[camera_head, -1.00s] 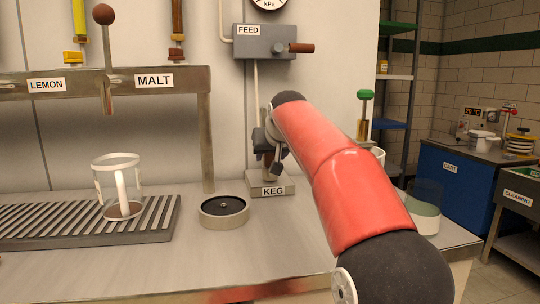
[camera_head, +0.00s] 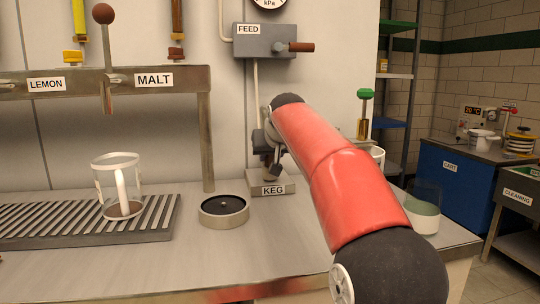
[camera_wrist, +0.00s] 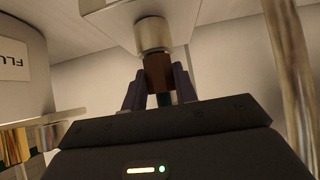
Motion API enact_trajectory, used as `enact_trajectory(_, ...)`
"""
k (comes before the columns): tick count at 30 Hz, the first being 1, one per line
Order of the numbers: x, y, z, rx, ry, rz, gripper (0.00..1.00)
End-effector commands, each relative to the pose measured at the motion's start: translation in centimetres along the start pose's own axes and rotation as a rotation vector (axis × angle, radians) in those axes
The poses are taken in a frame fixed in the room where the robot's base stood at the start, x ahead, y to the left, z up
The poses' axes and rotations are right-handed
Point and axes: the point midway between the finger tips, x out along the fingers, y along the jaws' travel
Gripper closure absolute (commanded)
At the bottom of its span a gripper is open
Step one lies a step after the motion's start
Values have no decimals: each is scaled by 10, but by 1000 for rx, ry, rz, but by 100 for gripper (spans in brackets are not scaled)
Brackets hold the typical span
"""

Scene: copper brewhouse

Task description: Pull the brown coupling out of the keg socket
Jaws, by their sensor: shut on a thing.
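The keg socket is a pale metal collar on a block, labelled KEG (camera_head: 277,186), on the bench right of the middle in the head view. In the wrist view the silver collar (camera_wrist: 152,34) stands at the top centre. The brown coupling (camera_wrist: 158,72) is in line with the collar and appears to meet it, with no clear gap. My gripper (camera_wrist: 159,87) is shut on the coupling, with a dark finger on each side. In the head view my red arm reaches over the bench and partly hides the gripper and coupling.
A round black-topped pad (camera_head: 223,210) sits left of the keg block. A glass mug (camera_head: 117,186) stands on the slatted drip tray (camera_head: 150,225). The FEED box (camera_head: 262,42) is on the wall above.

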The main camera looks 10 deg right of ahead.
Motion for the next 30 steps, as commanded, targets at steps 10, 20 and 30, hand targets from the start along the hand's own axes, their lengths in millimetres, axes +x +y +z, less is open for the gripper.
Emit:
enact_trajectory(10, -5, 0, -6, 0, 2, 0, 100)
enact_trajectory(20, -9, 0, -12, 0, 1, 0, 100)
enact_trajectory(30, -17, 0, -22, 0, 2, 0, 100)
